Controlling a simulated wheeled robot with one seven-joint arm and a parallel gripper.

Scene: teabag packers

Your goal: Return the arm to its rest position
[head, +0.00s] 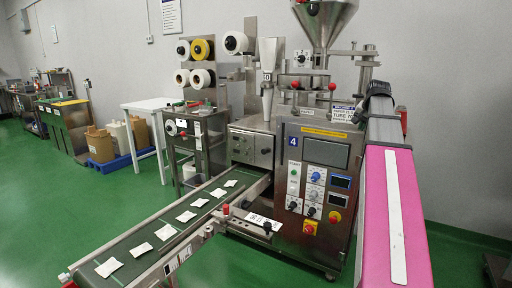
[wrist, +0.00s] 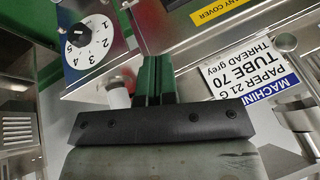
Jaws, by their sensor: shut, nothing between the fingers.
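My gripper (wrist: 155,72) shows in the wrist view, with a dark bolted bar and two green fingers pressed together. It is shut and empty. Beyond the fingers is the packing machine, with a white paper label (wrist: 248,72) to their right and a numbered dial (wrist: 88,46) to their left, both upside down in the picture. I cannot tell how far the fingers are from the machine. In the head view the gripper itself cannot be made out.
In the head view the steel packing machine (head: 325,185) stands in the middle, with a hopper (head: 325,22) on top. A conveyor (head: 150,262) with several teabags (head: 165,232) runs to the lower left. A white table (head: 150,103) stands behind. Green floor (head: 60,205) is clear at left.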

